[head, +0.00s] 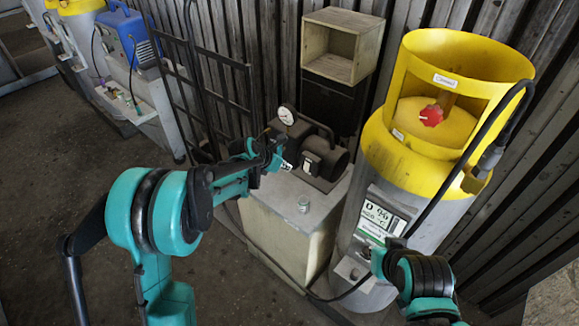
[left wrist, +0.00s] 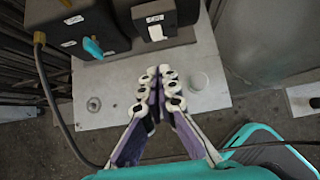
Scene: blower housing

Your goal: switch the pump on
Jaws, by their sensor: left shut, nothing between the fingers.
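The pump (head: 331,157) is a dark motor unit with a round gauge (head: 287,114), standing on a pale cabinet by the wall. In the left wrist view the pump body (left wrist: 78,20) fills the top. A black box on it carries a white switch (left wrist: 156,33), and a blue lever (left wrist: 92,47) sits to its left. My left gripper (head: 275,152) is in front of the pump's left side in the head view, partly covering it. In the left wrist view the left gripper (left wrist: 158,92) is shut and empty, its fingertips short of the switch.
The cabinet top (head: 275,192) bears a small metal fitting (head: 303,205). A grey and yellow gas cylinder (head: 440,140) with a red knob and black hose stands close on the right. A wooden box (head: 340,45) hangs on the wall above. A hand-truck frame (head: 205,75) stands left.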

